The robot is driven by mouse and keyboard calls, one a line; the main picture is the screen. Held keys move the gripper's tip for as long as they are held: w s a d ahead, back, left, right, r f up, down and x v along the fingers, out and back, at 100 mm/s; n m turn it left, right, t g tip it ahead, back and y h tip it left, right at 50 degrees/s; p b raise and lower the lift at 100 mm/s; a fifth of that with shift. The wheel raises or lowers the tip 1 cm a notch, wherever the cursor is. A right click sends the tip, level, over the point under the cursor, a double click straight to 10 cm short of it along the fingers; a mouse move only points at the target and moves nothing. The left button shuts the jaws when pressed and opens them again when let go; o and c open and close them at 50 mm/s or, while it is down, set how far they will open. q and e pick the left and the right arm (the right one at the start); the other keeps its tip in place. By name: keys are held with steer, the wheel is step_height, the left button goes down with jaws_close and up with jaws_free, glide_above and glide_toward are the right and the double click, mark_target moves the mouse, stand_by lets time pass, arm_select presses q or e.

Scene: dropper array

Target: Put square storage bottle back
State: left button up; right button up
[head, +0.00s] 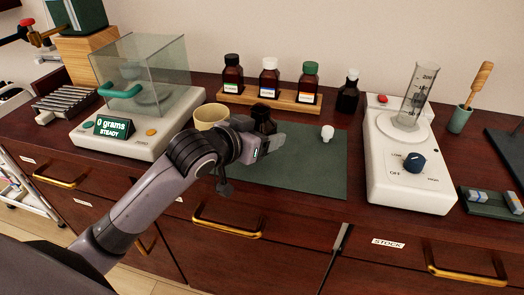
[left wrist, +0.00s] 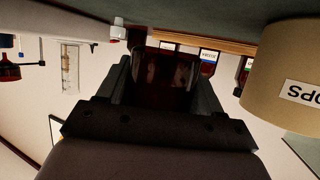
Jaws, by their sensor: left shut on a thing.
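My left gripper (head: 268,139) is over the left part of the green mat (head: 310,165), beside the beige cup. It is shut on a dark square bottle (head: 263,119), whose dark top rises above the fingers. In the left wrist view the bottle's reddish-brown glass (left wrist: 165,68) sits between the two dark fingers. Its lower part is hidden in the head view, so I cannot tell whether it touches the mat. A wooden rack (head: 252,101) behind holds three brown bottles with black, white and green caps. My right gripper is not in view.
A beige cup (head: 210,115) stands left of the gripper. A small white piece (head: 327,132) is on the mat. A dark bottle (head: 348,93) stands right of the rack. A glass-covered scale (head: 138,130) and a white stirrer base (head: 408,170) flank the mat.

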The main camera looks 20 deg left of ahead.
mark_target(262, 162)
arm_select(q)
steer(key=shift+f, duration=2.2)
steer(key=shift+f+b, duration=0.2)
steer(key=shift+b, duration=0.1)
steer(key=o, duration=1.5)
steer(key=shift+r, duration=0.15)
